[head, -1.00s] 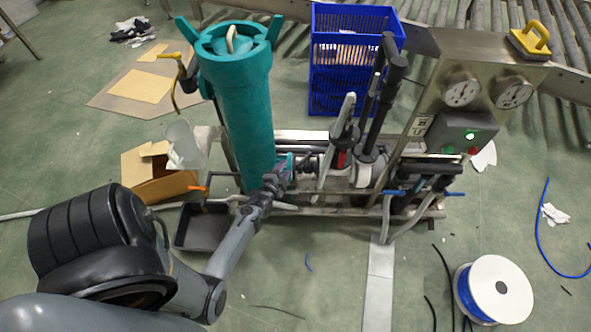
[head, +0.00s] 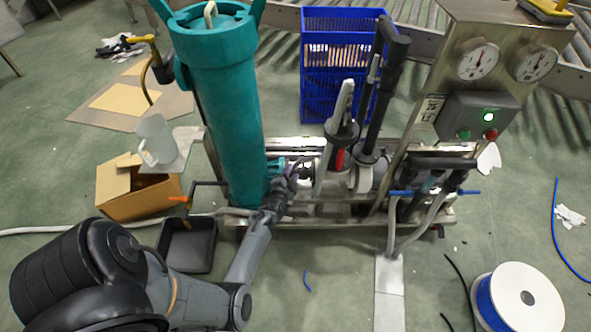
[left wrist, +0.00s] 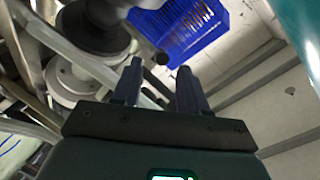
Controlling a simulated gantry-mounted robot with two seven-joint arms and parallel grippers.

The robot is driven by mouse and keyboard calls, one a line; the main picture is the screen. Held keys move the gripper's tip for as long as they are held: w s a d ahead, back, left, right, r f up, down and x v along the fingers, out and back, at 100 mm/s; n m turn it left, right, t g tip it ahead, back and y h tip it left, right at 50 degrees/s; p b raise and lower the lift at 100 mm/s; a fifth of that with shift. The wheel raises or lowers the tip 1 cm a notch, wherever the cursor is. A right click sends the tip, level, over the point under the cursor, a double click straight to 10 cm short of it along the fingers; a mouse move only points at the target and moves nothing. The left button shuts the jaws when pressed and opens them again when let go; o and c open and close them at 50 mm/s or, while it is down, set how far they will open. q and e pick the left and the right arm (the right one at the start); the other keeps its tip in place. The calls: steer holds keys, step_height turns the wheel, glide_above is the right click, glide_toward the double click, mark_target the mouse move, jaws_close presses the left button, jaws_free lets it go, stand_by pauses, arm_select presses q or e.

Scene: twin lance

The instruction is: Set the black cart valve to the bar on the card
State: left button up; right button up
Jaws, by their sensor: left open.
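My left gripper (head: 293,169) reaches low into the cart, just right of the tall teal cylinder (head: 228,120). In the left wrist view its two fingers (left wrist: 160,78) are open and apart. A small round black knob (left wrist: 161,58) shows between and beyond the fingertips; I cannot tell whether it belongs to the black valve. The black valve is not clearly seen beside the gripper. A small white card (head: 431,107) with dark marks is on the steel post; its bar cannot be read. Two round gauges (head: 479,61) (head: 532,64) sit above the control box.
Blue crates (head: 315,85) stand behind the cart (head: 340,228). Black-handled tools (head: 388,75) rise from its middle. Blue-handled valves (head: 401,192) are at its right, an orange-handled one (head: 179,199) at its left. A black tray (head: 188,248) and white cable reel (head: 528,298) are on the floor.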

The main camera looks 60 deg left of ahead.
mark_target(296, 164)
arm_select(q)
steer(key=shift+b+x, duration=1.45)
steer(key=shift+x, duration=1.35)
steer(key=shift+c, duration=0.4)
jaws_close()
